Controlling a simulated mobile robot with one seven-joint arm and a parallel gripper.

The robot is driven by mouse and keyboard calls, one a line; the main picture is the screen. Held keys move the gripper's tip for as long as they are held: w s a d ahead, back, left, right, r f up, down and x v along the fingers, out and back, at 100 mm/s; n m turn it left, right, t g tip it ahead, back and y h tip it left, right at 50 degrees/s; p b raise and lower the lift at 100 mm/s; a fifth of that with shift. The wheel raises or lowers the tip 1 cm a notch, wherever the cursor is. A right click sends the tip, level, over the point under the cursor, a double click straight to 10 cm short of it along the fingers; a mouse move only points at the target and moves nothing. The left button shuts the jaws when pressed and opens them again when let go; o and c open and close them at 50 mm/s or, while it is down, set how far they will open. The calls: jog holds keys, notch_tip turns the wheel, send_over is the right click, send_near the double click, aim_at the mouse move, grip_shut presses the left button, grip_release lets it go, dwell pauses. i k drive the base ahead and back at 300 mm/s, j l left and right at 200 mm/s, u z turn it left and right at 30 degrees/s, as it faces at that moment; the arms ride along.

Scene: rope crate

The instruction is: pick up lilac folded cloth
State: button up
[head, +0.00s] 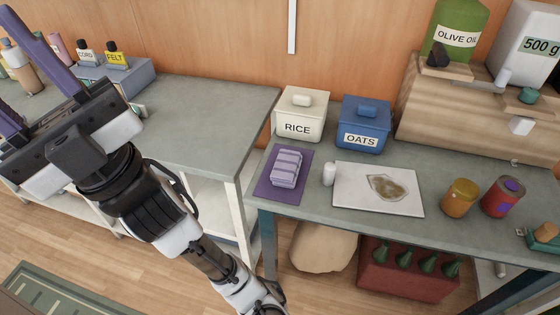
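The lilac folded cloth (286,168) lies as a small ridged stack on a flat purple mat (263,187), at the left end of the right-hand grey table (300,205). My gripper (25,72) is at the far left of the head view, well away from the cloth and over the left-hand table. Its two purple fingers are spread wide apart, with nothing seen between them. One finger is partly cut off by the left edge of the picture.
The RICE canister (300,114) and blue OATS canister (363,124) stand behind the cloth. A small white jar (329,174) and a white board (400,204) are right of it. The left table (200,110) has a broad clear top.

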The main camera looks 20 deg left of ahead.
aim_at(285, 173)
jog(key=j+z, duration=0.25)
jog(key=j, duration=1.15)
jog(key=j+z, duration=0.3)
jog(key=j, duration=1.1)
jog(key=i, duration=0.45)
